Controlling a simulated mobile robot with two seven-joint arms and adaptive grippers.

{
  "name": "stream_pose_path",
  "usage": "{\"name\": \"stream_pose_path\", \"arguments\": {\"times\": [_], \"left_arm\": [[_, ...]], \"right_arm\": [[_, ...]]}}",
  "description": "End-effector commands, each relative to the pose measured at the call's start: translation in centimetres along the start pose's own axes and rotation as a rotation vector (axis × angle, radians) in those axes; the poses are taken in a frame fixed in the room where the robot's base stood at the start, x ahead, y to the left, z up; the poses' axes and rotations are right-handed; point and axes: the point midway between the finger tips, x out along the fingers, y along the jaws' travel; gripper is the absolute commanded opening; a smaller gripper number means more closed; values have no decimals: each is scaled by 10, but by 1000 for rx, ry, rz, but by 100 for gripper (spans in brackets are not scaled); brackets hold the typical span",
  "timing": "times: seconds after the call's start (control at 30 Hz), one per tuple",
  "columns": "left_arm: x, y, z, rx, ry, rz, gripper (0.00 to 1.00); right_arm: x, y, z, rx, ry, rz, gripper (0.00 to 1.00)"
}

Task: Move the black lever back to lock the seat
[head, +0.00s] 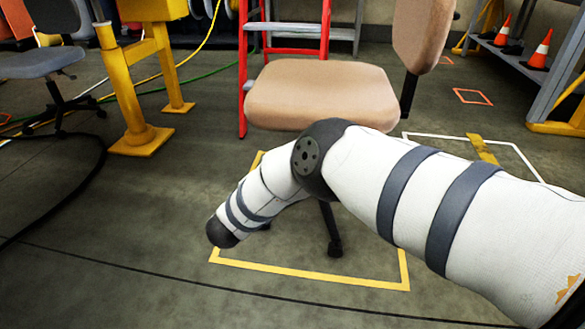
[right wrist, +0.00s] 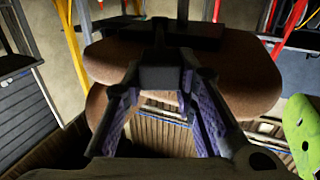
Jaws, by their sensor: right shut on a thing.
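The tan office chair's seat (head: 322,92) stands in the middle of the head view, with its backrest (head: 421,32) at the upper right. My right arm crosses in front of the seat and hides much of the base; its gripper is not visible there. In the right wrist view my right gripper (right wrist: 160,84) is close to the brown chair seat (right wrist: 245,75). Its purple-padded fingers are shut on a dark piece between the tips, apparently the black lever (right wrist: 160,72). The lever's full shape and exact position are hard to tell in the shadow. My left gripper is not in view.
A yellow floor outline (head: 300,274) surrounds the chair base. A red ladder (head: 242,75) stands behind it, a yellow stand (head: 125,95) at the left, and a grey shelf with orange cones (head: 538,55) at the right. Floor in front is clear.

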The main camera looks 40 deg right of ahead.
Motion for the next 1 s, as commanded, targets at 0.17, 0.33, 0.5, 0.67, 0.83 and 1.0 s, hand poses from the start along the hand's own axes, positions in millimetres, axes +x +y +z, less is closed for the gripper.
{"name": "stream_pose_path", "arguments": {"times": [0.17,0.33,0.5,0.67,0.83,1.0], "left_arm": [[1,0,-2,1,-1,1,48],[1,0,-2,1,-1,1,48],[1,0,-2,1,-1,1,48],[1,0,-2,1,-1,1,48],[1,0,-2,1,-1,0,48],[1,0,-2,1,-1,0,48]], "right_arm": [[-1,0,3,-5,-6,15,0],[-1,0,2,-5,-6,16,0],[0,0,2,-5,-6,16,0],[0,0,2,-3,-4,16,47],[0,0,1,-2,-2,16,47],[-16,-2,1,-2,-3,12,47]]}}
